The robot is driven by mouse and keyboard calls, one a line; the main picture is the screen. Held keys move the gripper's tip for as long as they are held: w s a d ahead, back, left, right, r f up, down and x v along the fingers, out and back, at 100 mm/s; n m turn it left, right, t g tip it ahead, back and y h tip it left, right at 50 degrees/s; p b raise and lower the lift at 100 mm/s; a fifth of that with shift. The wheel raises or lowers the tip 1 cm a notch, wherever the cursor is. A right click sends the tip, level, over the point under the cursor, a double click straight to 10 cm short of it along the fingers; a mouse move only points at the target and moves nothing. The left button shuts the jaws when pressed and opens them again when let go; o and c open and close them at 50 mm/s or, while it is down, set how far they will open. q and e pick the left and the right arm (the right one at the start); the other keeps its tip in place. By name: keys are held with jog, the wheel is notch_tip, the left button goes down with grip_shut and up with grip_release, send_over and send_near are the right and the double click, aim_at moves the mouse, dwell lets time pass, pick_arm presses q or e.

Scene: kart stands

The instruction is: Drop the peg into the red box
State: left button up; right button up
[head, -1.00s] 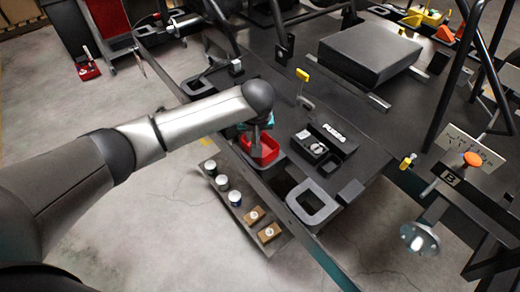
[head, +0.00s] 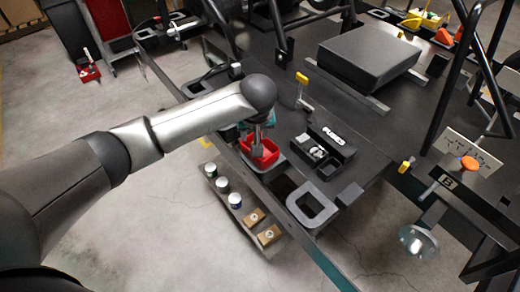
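The red box (head: 270,158) is a small open tray set in a dark holder near the left edge of the kart stand. My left arm reaches in from the left, and its gripper (head: 257,150) points down over the left part of the red box. The fingers are small and partly hidden by the wrist, so whether they are open or shut is unclear. I cannot make out the peg in or under the gripper. My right gripper is not in view.
A black compartment box (head: 325,148) with small parts stands right of the red box. A yellow-topped handle (head: 302,79) rises behind it. A low shelf below carries several cans and two brown blocks (head: 268,235). A big dark box (head: 368,55) lies farther back.

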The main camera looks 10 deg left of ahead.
pick_arm(q)
jog(key=p+v, duration=0.1)
jog(key=v, duration=1.1)
jog(key=shift+p, duration=0.35)
jog(key=shift+d+f, duration=0.1)
jog(key=shift+f, duration=0.05)
